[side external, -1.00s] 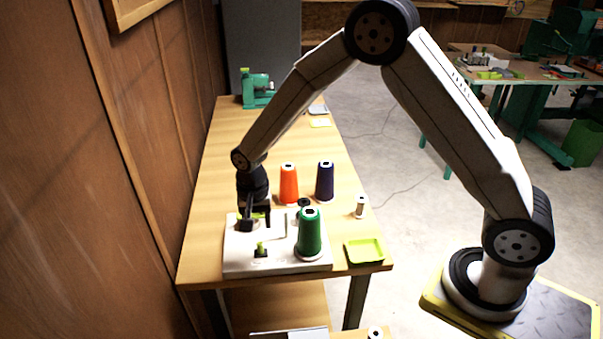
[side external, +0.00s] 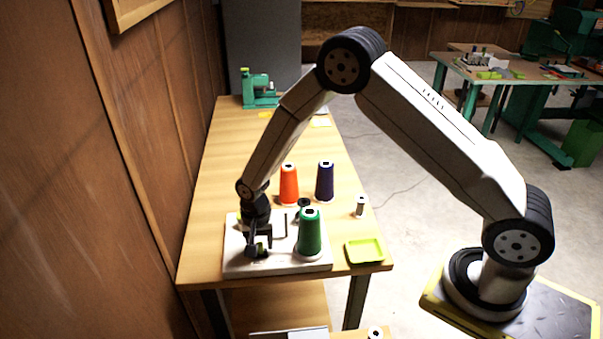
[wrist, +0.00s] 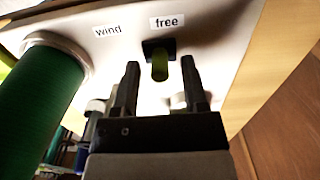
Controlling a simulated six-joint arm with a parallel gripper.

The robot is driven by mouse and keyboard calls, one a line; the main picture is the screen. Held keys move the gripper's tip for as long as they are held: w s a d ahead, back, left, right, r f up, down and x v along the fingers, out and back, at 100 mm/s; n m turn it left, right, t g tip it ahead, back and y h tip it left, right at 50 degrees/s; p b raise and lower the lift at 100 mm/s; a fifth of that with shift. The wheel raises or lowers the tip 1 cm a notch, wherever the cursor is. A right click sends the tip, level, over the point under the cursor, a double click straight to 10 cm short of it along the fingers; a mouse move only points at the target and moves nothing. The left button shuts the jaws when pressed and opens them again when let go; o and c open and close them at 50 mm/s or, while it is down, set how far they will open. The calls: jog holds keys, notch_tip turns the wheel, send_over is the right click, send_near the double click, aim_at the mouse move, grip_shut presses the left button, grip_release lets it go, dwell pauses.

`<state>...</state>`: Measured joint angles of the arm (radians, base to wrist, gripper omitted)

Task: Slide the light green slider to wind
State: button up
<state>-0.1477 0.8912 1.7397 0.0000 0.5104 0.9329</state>
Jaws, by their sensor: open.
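The light green slider (wrist: 160,65) stands on a small black base beside the "free" label (wrist: 167,22) in the wrist view. The "wind" label (wrist: 107,30) is to its left on the same white panel (wrist: 222,30). My gripper (wrist: 161,68) is open, with one finger on each side of the slider and gaps between the fingers and it. In the side view my gripper (side external: 257,250) is low over the white winder base (side external: 290,266) and mostly hides the slider.
A green thread cone (side external: 311,232) stands on the base right of my gripper; it also shows in the wrist view (wrist: 38,105). Orange (side external: 289,184) and purple (side external: 325,181) cones stand behind. A lime tray (side external: 364,251) and small spool (side external: 360,206) are to the right.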

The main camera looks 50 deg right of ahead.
aim_at(275, 253)
grip_shut()
jog(key=shift+s+d, duration=1.2)
jog(key=shift+o, duration=0.2)
grip_release()
jog(key=shift+r, duration=0.1)
